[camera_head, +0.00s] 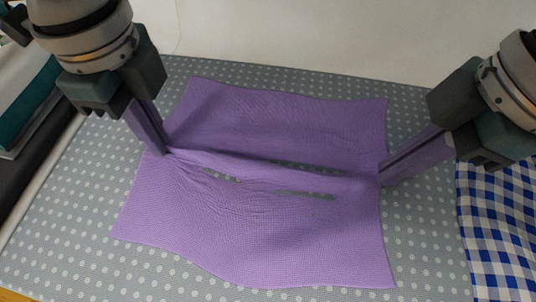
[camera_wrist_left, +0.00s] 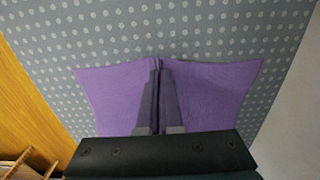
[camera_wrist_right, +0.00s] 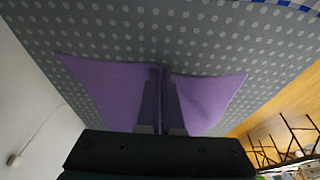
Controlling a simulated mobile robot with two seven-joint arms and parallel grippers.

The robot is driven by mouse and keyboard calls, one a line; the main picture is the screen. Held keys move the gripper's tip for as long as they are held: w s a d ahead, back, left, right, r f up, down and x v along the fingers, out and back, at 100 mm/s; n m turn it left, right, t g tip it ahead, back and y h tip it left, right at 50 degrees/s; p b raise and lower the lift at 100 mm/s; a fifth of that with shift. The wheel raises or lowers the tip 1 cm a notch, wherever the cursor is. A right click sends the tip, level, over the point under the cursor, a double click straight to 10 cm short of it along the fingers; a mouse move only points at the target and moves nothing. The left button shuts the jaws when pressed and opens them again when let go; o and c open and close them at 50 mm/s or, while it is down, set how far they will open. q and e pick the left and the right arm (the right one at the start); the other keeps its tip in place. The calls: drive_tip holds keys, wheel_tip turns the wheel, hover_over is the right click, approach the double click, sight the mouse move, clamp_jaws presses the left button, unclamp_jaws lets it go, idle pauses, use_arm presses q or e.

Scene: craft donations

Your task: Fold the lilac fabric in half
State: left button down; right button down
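The lilac fabric (camera_head: 270,235) lies spread on a grey dotted cloth, with a raised ridge running left to right across its middle. Grey dotted patches show through narrow gaps along the ridge. My left gripper (camera_head: 166,152) is at the left end of the ridge, its fingers closed together on the fabric; the left wrist view shows the fabric (camera_wrist_left: 215,85) pinched between them. My right gripper (camera_head: 382,182) is at the right end of the ridge. In the right wrist view its fingers are closed on the fabric (camera_wrist_right: 110,85), which spreads to both sides.
The grey dotted cloth (camera_head: 425,245) covers the table around the fabric. A blue and white checked cloth (camera_head: 497,225) lies at the right. Stacked dark and teal items (camera_head: 35,105) stand at the left edge. A pale wall (camera_head: 300,35) is behind.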

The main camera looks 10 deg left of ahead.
drive_tip(key=shift+r, duration=0.1)
idle(0.4)
